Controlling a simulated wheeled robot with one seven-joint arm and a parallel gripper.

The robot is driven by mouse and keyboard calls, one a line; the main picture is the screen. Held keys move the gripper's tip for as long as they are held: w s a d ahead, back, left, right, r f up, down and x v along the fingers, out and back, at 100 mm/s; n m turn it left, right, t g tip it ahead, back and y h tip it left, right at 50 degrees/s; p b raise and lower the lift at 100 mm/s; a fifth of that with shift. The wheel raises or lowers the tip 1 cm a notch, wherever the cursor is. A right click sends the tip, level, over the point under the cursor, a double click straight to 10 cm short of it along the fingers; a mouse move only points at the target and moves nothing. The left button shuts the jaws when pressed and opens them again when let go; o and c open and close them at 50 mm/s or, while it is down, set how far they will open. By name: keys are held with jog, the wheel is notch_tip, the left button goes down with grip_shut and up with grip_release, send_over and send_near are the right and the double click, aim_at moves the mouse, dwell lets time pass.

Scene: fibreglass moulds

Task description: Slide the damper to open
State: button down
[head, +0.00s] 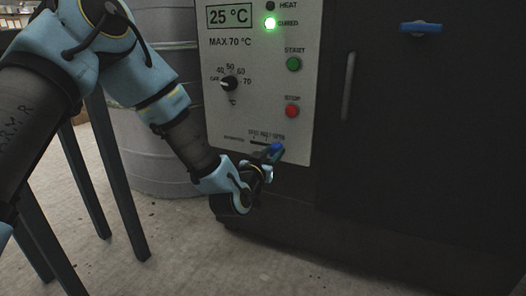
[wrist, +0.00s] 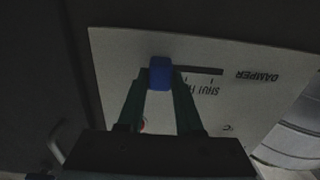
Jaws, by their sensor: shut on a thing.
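The damper's blue knob (head: 275,148) sits in a slot low on the grey control panel (head: 225,120), under the labels for shut, half and open. In the wrist view, which shows the panel upside down, the blue knob (wrist: 160,72) is between my fingertips. The dark slot (wrist: 205,71) runs from the knob to the right, toward the word DAMPER. No slot shows on the knob's left. The knob is at the open-label end, and my fingers cover part of the labels. My gripper (head: 268,159) is shut on the knob.
The panel has a temperature dial (head: 229,84), a green start button (head: 293,64), a red stop button (head: 292,111) and a lit green cured lamp (head: 270,23). A dark oven door (head: 430,130) is at right. A grey drum (head: 165,165) stands at left.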

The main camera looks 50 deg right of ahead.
jog(key=c, duration=0.6)
grip_release()
jog(key=shift+s, duration=0.2)
jog(key=shift+o, duration=0.2)
jog(key=p+v, duration=0.3)
jog(key=v, duration=0.7)
jog(key=shift+a, duration=0.35)
